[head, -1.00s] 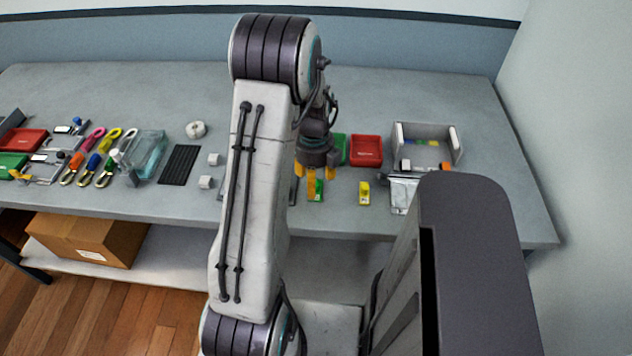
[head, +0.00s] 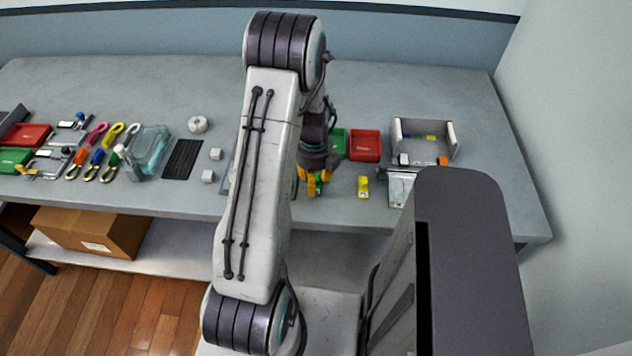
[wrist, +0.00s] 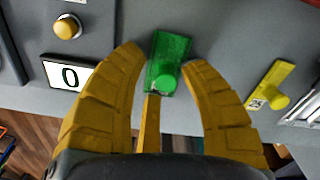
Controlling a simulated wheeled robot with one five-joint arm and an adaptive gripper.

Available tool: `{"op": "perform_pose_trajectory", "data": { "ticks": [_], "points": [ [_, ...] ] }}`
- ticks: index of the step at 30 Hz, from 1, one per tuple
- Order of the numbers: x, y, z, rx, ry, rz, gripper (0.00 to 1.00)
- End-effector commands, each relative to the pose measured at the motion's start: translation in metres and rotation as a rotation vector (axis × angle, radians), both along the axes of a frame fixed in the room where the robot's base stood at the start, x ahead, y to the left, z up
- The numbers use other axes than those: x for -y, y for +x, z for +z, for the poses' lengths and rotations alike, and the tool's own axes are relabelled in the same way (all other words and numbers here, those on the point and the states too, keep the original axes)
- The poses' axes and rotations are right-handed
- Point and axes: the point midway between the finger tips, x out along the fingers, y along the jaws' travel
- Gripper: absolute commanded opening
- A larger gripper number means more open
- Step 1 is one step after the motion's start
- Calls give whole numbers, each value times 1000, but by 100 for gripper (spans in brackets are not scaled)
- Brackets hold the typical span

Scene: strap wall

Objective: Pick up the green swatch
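The green swatch (wrist: 165,62) lies on the grey bench, with a round knob on its lower part in the wrist view. My gripper (wrist: 163,66) has its yellow fingers spread, one on each side of the swatch, with a third finger below it. Narrow gaps show beside the swatch, and I see no firm grip. In the head view my gripper (head: 313,186) is low over the bench's front part and hides most of the swatch (head: 319,188).
A yellow swatch (head: 363,188) lies just right of my gripper. Behind are a green tray (head: 339,142) and a red tray (head: 365,146). A grey open box (head: 450,155) stands further right. The bench's front edge is close.

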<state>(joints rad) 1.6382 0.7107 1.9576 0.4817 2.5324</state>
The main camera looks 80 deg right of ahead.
Motion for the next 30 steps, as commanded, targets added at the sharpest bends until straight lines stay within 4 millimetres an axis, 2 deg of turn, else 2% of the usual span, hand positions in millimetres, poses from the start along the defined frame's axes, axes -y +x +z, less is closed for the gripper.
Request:
{"op": "perform_pose_trajectory", "data": {
  "ticks": [2, 12, 30],
  "points": [
    [0, 0, 0, 0, 0, 0, 31],
    [0, 0, 0, 0, 0, 0, 0],
    [1, 0, 2, 0, -1, 0, 0]
  ]
}}
